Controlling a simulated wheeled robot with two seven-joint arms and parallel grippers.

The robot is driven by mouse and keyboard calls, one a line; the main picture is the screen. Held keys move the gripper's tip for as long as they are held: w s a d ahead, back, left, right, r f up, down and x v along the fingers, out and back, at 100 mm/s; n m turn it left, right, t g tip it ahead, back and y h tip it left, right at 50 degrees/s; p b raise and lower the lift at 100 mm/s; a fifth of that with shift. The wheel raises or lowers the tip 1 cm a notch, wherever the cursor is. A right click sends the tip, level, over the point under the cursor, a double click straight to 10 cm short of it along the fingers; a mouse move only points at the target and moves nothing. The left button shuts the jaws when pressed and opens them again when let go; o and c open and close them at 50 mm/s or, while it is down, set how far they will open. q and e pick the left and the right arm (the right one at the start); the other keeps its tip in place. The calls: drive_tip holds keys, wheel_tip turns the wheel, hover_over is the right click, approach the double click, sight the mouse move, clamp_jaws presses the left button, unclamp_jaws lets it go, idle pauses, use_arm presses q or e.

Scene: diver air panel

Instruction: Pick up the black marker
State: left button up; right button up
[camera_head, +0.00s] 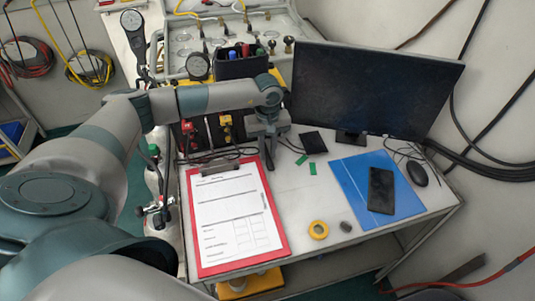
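A dark pen holder (241,68) stands at the back of the table, below the panel. Several markers stick up out of it, among them a blue one (232,54), a red one (246,51) and a green one (260,52). I cannot pick out the black marker for certain among these small dark shapes. My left gripper (269,150) points down over the table, in front of the holder and just behind the clipboard. Its fingertips are too small and dark to show whether they are apart or hold anything. My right gripper is not in view.
A red clipboard (279,228) with a form lies at the front left. A monitor (375,88) stands at the back right. A blue folder (352,181) with a black phone (381,190) lies before it, near a mouse (417,174). Yellow tape (311,231) lies near the front edge.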

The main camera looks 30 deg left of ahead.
use_arm(q)
drive_tip(key=shift+f+b, duration=0.15)
drive_tip(key=shift+b, duration=0.15)
idle(0.7)
drive_tip(key=shift+c, duration=0.5)
clamp_jaws()
